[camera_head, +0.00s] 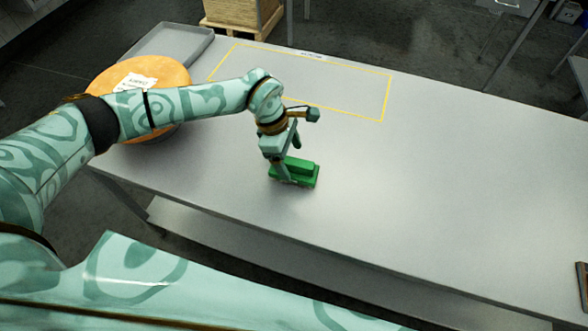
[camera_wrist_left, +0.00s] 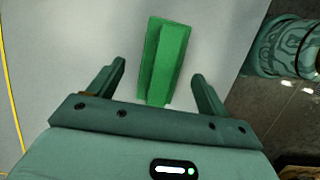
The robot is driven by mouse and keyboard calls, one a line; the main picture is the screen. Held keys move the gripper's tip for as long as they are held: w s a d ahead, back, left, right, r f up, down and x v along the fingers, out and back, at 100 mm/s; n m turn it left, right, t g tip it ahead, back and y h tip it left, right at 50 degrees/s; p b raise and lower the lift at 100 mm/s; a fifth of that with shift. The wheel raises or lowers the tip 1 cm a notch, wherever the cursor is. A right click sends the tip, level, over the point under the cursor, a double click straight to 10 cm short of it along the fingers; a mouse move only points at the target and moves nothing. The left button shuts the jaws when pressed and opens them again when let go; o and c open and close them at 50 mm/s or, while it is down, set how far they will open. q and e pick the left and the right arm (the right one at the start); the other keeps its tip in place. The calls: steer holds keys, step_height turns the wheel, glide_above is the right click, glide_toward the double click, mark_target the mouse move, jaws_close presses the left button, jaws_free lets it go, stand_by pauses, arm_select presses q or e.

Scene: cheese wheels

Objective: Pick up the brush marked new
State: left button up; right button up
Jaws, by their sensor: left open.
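A green block-shaped brush (camera_head: 303,173) lies on the grey table, below my left gripper. It has a narrower raised ridge along its top. In the left wrist view the brush (camera_wrist_left: 165,60) sits between and just beyond the two fingers, its length running away from the palm. My left gripper (camera_head: 284,170) points down at it and is open, with a gap on each side of the brush; the same gripper in the wrist view (camera_wrist_left: 160,85) shows nothing held. I cannot read any marking on the brush. My right gripper is not in view.
An orange cheese wheel (camera_head: 177,76) with a paper label lies at the table's left end, partly behind my left arm. A grey tray (camera_head: 203,36) is behind it. A yellow outline (camera_head: 388,93) marks the table's far side. The table's right (camera_head: 450,180) is largely clear.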

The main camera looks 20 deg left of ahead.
mark_target(296, 169)
arm_select(q)
steer(key=x, duration=0.4)
steer(key=shift+s+d, duration=0.15)
steer(key=shift+d, duration=0.05)
steer(key=shift+f, duration=0.25)
steer(key=shift+f+b, duration=0.2)
steer(key=shift+b, duration=0.1)
steer(key=c, duration=1.2)
